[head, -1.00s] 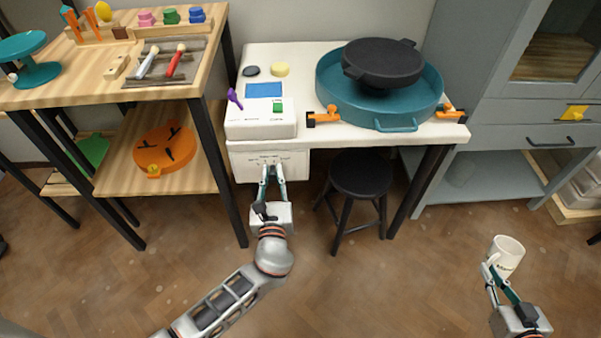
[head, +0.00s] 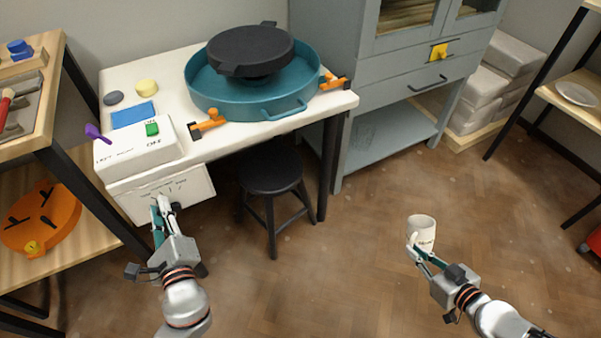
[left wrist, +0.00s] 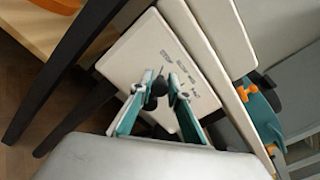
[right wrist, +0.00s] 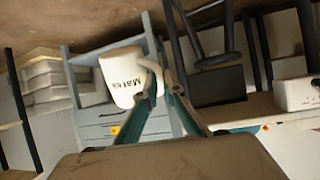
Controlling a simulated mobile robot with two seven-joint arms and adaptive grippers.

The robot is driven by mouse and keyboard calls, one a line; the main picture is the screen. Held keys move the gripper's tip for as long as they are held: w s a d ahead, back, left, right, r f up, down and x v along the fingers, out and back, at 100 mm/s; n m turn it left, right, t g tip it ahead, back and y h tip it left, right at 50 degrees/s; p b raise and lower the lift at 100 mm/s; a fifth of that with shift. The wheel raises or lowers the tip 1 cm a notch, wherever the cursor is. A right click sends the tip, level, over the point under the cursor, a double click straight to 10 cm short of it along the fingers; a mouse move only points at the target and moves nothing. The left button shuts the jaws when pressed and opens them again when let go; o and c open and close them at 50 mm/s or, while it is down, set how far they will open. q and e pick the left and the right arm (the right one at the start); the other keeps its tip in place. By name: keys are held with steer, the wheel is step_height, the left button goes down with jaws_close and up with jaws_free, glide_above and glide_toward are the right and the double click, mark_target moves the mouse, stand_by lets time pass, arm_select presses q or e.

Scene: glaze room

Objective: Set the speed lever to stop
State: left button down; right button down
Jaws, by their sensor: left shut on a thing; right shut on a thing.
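The speed panel (head: 185,192) is a white box face with small dark markings, below the wheel table's left front. My left gripper (head: 163,207) is at this panel. In the left wrist view its fingers (left wrist: 160,92) are closed around a dark round lever knob (left wrist: 158,86). The lever's exact setting is hard to read, as the fingers cover part of the scale. My right gripper (head: 416,250) is shut on a white mug (head: 421,230) with dark lettering, held out over the floor. The mug also shows in the right wrist view (right wrist: 122,72).
A black stool (head: 270,172) stands beneath. Floor at front right is clear.

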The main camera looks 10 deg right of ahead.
arm_select(q)
steer(key=shift+a+f, duration=0.1)
arm_select(e)
steer(key=shift+s+f, duration=0.2)
steer(key=shift+f, duration=0.15)
arm_select(q)
steer(key=c, duration=1.9)
jaws_free()
steer(key=v, duration=1.2)
